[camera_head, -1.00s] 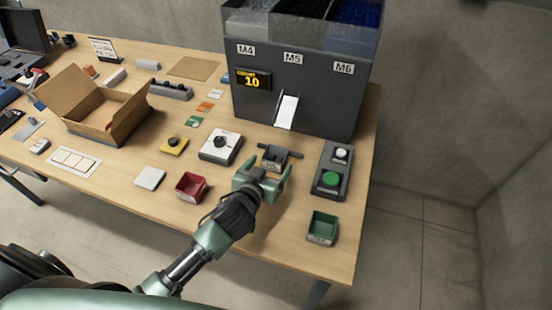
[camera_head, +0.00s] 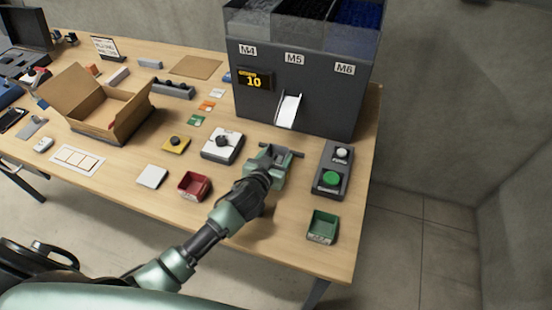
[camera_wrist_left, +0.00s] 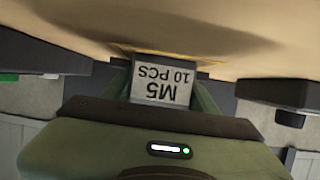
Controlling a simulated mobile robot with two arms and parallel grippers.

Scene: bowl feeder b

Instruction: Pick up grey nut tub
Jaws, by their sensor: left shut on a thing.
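The grey nut tub (camera_head: 269,157) stands on the table in front of the dispenser chute, largely hidden by my left gripper in the head view. In the left wrist view its white label (camera_wrist_left: 165,80) reads "M5 10 PCS", upside down. My left gripper (camera_head: 267,163) has one green finger on each side of the tub and is shut on it. The tub looks to be still at table level. I cannot see whether nuts are in it. My right gripper is not in view.
The dispenser (camera_head: 300,85) with display "10" stands just behind the tub. A button box (camera_head: 333,168) is close on the right, a white switch box (camera_head: 222,145) on the left. A red tub (camera_head: 194,186) and a green tub (camera_head: 323,226) stand nearer the front edge.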

